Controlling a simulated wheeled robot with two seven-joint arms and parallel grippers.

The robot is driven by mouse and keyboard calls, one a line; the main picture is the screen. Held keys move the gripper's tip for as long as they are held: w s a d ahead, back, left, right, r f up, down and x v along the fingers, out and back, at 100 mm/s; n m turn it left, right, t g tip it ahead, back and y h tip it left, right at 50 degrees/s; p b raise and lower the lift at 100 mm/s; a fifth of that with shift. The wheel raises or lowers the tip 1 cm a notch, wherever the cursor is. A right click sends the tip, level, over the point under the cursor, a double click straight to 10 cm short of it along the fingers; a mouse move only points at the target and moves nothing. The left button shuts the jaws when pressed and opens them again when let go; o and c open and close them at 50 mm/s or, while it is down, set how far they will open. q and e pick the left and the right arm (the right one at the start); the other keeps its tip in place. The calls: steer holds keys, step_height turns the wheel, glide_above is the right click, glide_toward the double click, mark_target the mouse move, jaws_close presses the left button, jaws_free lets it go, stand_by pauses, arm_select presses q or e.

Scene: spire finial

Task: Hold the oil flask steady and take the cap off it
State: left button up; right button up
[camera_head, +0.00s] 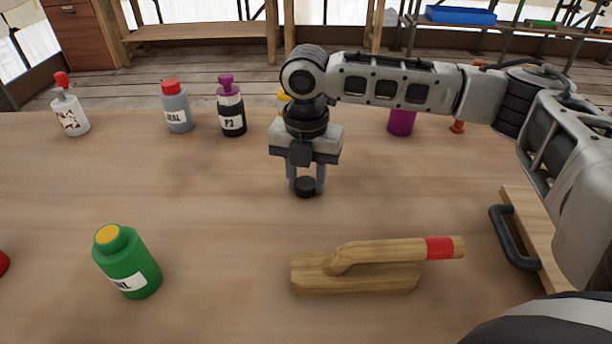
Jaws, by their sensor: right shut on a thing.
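My right gripper (306,184) points down over the middle of the table. Its fingers are shut on a small black round piece, which looks like a cap (305,188); I cannot tell whether it touches the table. A green bottle (128,265) stands at the front left, apart from the gripper. It has a yellow top and a white label whose visible letters look like "IL", so it may be the oil flask. My left gripper is not in view.
A wooden float (355,279) with a red-banded handle lies at the front middle. A grey bottle (178,115), a black-and-purple bottle (231,112) and a white spray bottle (70,115) stand at the back left. A purple container (401,123) is behind my right arm. The left-centre is clear.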

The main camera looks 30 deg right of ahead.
mark_target(306, 181)
steer(key=shift+f, duration=0.1)
steer(key=o, duration=1.1)
step_height(306, 181, up, 12)
steer(key=shift+r+p, duration=0.1)
steer(key=shift+p, duration=1)
